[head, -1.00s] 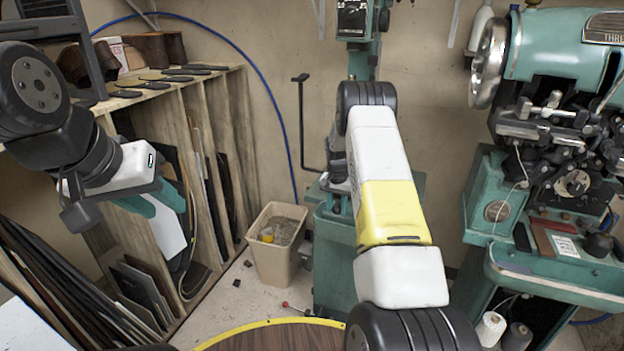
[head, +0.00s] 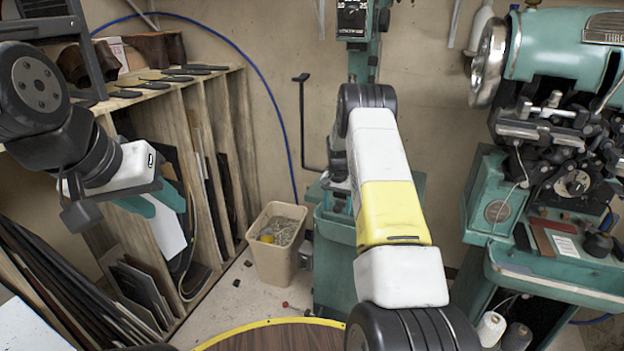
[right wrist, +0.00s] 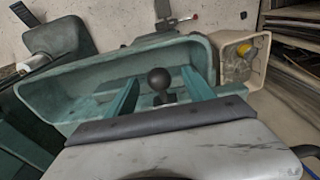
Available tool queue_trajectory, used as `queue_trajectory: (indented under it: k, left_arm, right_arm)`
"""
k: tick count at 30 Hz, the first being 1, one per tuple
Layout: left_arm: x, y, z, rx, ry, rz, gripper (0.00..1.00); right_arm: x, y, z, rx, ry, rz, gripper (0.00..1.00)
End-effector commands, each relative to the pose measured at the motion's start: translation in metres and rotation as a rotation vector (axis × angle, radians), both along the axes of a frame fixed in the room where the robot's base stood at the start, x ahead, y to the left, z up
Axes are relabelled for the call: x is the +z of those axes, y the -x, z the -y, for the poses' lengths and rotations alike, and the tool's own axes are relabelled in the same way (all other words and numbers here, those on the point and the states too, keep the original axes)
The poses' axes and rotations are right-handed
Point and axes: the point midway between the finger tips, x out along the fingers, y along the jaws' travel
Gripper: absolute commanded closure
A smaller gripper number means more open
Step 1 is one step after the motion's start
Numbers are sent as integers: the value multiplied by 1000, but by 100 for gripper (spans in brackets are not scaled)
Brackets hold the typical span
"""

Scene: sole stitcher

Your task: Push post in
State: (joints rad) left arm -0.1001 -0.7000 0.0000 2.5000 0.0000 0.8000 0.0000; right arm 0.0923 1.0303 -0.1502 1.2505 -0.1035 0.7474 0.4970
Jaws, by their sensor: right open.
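A dark post with a round ball top (right wrist: 160,79) stands in the right wrist view, over a teal tray-like part of a machine. My right gripper (right wrist: 155,92) is open, with one teal finger on each side of the ball in the picture. I cannot tell whether either finger touches it. In the head view the right gripper and the post are hidden behind my right arm. My left gripper (head: 160,203) hangs at the left in front of the wooden rack, away from the post. Its fingertips are not clear enough to tell their opening.
The teal machine's basin (right wrist: 60,90) surrounds the right gripper's area. A beige bin (head: 277,250) stands on the floor beside the machine. A wooden rack (head: 200,150) of sheets is at the left. A large teal stitching machine (head: 555,50) stands at the right.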

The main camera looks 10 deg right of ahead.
Motion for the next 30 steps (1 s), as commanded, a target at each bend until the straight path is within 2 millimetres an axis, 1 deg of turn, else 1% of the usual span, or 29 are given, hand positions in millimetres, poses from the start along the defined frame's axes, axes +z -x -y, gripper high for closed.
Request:
queue_trajectory:
  k: [2,5,24,30]
  left_arm:
    - [0,0,0,0,0,0,64]
    - [0,0,0,0,0,0,64]
    - [0,0,0,0,0,0,64]
    - [0,0,0,0,0,0,64]
  right_arm:
    - [0,0,0,0,-1,-1,38]
    - [6,1,-1,0,0,0,38]
    - [65,16,-11,0,0,-2,38]
    - [70,18,-11,0,-1,-3,38]
